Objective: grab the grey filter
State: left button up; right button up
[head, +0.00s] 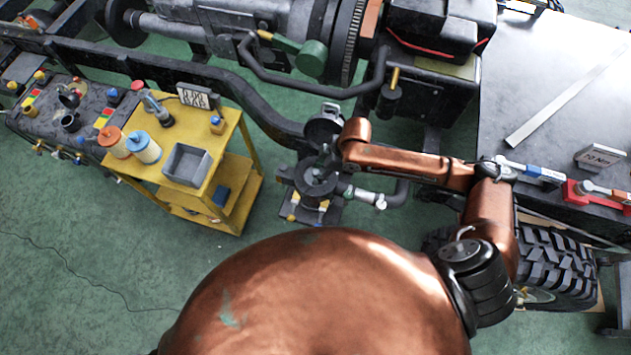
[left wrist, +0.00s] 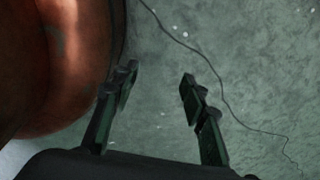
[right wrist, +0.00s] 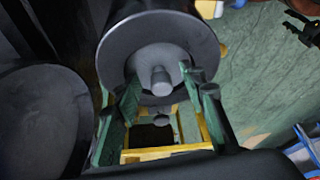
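The grey filter (right wrist: 160,45) looks like the round grey cylinder with a central knob in the right wrist view. In the head view it is hard to tell apart from the dark round housing (head: 316,184). My right gripper (right wrist: 162,84) is open, with one finger on each side of the knob and visible gaps between. In the head view the right gripper (head: 326,160) is small and dark above the housing. My left gripper (left wrist: 158,88) is open and empty over the green floor, beside my copper body; it is not seen in the head view.
A raised round lid (head: 325,124) stands behind the housing. A yellow cart (head: 232,135) with a grey bin (head: 187,164) is at left. The chassis frame (head: 255,108) runs behind. A dark table (head: 545,85) and a tyre (head: 555,265) are at right. Floor at lower left is clear.

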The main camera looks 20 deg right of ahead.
jog(key=c, duration=0.6)
grip_shut()
pick_arm(q)
jog(key=shift+s, duration=1.05)
jog(key=shift+w, duration=0.25)
pick_arm(e)
jog(key=shift+r, duration=0.15)
